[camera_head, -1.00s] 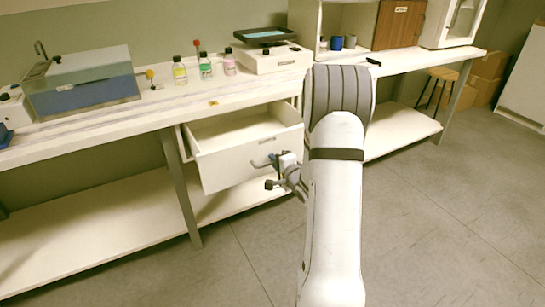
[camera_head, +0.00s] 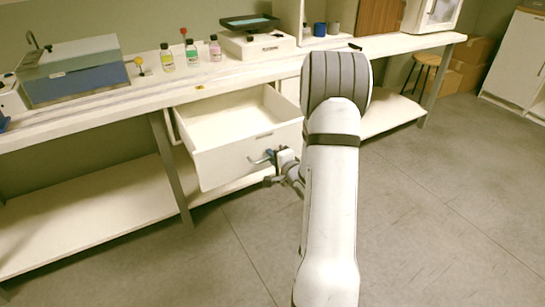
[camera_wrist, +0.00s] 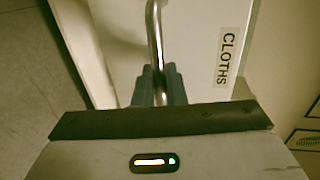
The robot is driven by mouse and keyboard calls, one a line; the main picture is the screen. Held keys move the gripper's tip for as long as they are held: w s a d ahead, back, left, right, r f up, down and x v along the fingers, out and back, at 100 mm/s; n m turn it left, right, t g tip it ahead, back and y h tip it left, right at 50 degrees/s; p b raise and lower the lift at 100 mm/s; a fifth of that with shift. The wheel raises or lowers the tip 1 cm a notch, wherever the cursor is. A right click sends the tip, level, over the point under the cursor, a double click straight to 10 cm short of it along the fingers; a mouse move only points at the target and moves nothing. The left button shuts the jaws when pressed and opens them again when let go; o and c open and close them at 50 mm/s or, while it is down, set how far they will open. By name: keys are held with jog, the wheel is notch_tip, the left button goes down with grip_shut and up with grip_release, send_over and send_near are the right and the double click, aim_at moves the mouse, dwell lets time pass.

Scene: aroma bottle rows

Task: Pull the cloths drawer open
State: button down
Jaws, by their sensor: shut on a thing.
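The cloths drawer (camera_head: 225,165) is a white drawer under the bench, standing well open with an empty-looking interior. In the wrist view its white front (camera_wrist: 195,45) carries a label (camera_wrist: 228,57) reading CLOTHS. A curved metal bar handle (camera_wrist: 153,30) runs down between my fingers. My gripper (camera_head: 268,165) is at the drawer front, shut on the handle; it also shows in the wrist view (camera_wrist: 159,84). My arm hides the right end of the drawer and part of the bench.
The white bench (camera_head: 130,95) bears yellow (camera_head: 167,58), green (camera_head: 192,55) and pink (camera_head: 215,48) bottles, a scale (camera_head: 255,40) and a blue-grey box (camera_head: 75,75). A bench leg (camera_head: 172,170) stands left of the drawer. Floor (camera_head: 235,250) before it is clear.

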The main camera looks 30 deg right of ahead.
jog(key=c, duration=1.6)
grip_release()
jog(key=p+v, duration=0.1)
jog(key=v, duration=0.6)
jog(key=shift+s, duration=0.4)
jog(key=shift+r, duration=0.1)
